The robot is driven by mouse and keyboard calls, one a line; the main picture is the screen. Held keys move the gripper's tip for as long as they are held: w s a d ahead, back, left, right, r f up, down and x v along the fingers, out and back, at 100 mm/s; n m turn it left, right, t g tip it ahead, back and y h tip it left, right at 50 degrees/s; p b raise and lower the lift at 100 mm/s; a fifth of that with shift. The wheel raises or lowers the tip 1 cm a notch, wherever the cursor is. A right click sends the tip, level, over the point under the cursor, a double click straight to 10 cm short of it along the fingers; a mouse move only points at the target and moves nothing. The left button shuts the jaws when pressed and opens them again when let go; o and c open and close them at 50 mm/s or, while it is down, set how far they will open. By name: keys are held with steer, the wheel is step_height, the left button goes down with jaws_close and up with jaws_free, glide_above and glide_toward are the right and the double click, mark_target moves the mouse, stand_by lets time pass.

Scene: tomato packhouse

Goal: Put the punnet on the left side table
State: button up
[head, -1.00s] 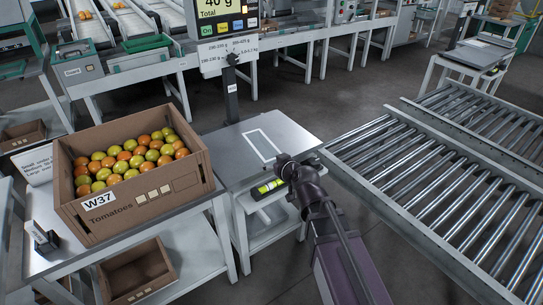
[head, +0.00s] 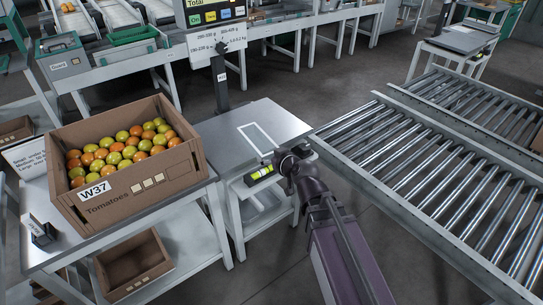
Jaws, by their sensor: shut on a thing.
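A small dark punnet (head: 260,174) with yellow-green produce in it shows at the end of my arm, just in front of the scale platform's near edge. My gripper (head: 275,168) is shut on it; the fingers are mostly hidden behind my wrist. The punnet is above a lower shelf, apart from the left side table (head: 180,221). That table stands at the left and bears a large brown carton (head: 143,190) marked W37, full of orange and green tomatoes.
The scale platform (head: 285,117) with a white outline is just beyond my gripper. A roller conveyor (head: 400,165) fills the right. A small black holder (head: 42,233) stands at the side table's left corner. An empty brown box (head: 135,265) sits on its lower shelf.

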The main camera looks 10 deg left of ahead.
steer(key=shift+r+p, duration=0.8)
steer(key=shift+p, duration=0.05)
step_height(320, 180, up, 26)
steer(key=p, duration=2.5)
steer(key=shift+f+p, duration=0.15)
steer(key=shift+p, duration=0.2)
steer(key=shift+s, duration=0.1)
